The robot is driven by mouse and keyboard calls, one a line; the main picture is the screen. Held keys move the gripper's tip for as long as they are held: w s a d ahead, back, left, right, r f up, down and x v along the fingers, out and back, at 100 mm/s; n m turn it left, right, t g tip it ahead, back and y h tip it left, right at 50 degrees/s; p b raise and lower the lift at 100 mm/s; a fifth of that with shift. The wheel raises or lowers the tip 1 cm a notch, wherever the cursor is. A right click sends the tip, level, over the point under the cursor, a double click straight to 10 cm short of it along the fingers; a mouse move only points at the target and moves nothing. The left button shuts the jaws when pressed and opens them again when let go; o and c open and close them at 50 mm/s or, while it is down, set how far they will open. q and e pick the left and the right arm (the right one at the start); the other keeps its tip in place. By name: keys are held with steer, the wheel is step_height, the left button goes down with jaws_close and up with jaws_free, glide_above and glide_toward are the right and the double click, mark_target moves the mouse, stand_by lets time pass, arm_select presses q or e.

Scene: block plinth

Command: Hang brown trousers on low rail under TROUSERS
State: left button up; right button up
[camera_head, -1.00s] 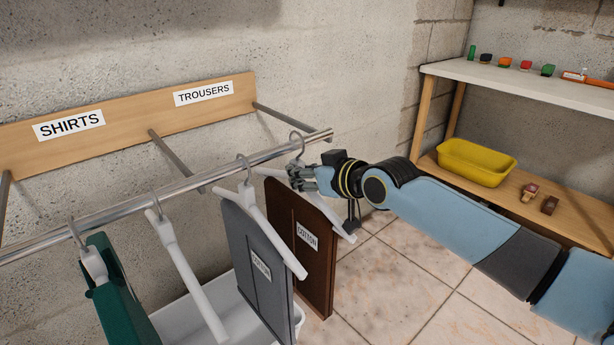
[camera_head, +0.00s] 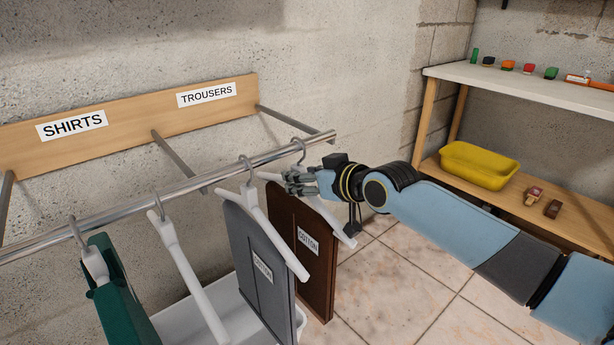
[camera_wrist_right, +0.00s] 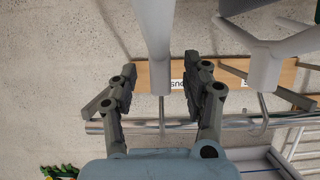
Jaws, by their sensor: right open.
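The brown trousers (camera_head: 316,282), with a COTTON tag, hang from a white hanger (camera_head: 341,233) whose grey hook (camera_head: 300,147) is at the low rail (camera_head: 110,208), near its right end and below the TROUSERS sign (camera_head: 206,95). My right gripper (camera_head: 290,182) is at the neck of this hanger, just below the rail. In the right wrist view the fingers (camera_wrist_right: 161,68) are spread apart, with a white hanger part (camera_wrist_right: 155,30) between them. Whether a finger touches it is unclear. My left gripper is out of view.
Grey trousers (camera_head: 258,265) hang close to the left, then an empty white hanger (camera_head: 187,270) and a green garment (camera_head: 118,300). A white bin (camera_head: 185,318) stands below. A shelf (camera_head: 540,88) with a yellow tub (camera_head: 478,166) is at right.

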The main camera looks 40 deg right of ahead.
steer(key=a+v, duration=0.1)
steer(key=v, duration=1.1)
steer(key=shift+d, duration=0.45)
steer(key=shift+r, duration=0.1)
steer(key=s+a+f+g+h, duration=0.1)
steer(key=s+a+f+g, duration=0.25)
steer(key=s, duration=0.45)
steer(key=s+a+f+g, duration=0.2)
steer(key=s+g, duration=0.2)
steer(key=s, duration=0.3)
steer(key=s+a+f+g+h, duration=0.1)
steer(key=s+a+f+g, duration=0.2)
steer(key=s, duration=0.5)
steer(key=s+d+f+g+p, duration=0.1)
steer(key=s+d+f, duration=0.1)
steer(key=f, duration=1.1)
steer(key=s+d+f+g+p, duration=0.1)
steer(key=s+d+f, duration=0.15)
steer(key=f, duration=1.05)
steer(key=s+f, duration=0.5)
steer(key=s, duration=0.3)
steer(key=s+f, duration=0.6)
steer(key=s, duration=0.3)
steer(key=shift+s+m+g+p, duration=0.25)
steer(key=shift+m+g+p, duration=0.1)
steer(key=shift+g, duration=0.1)
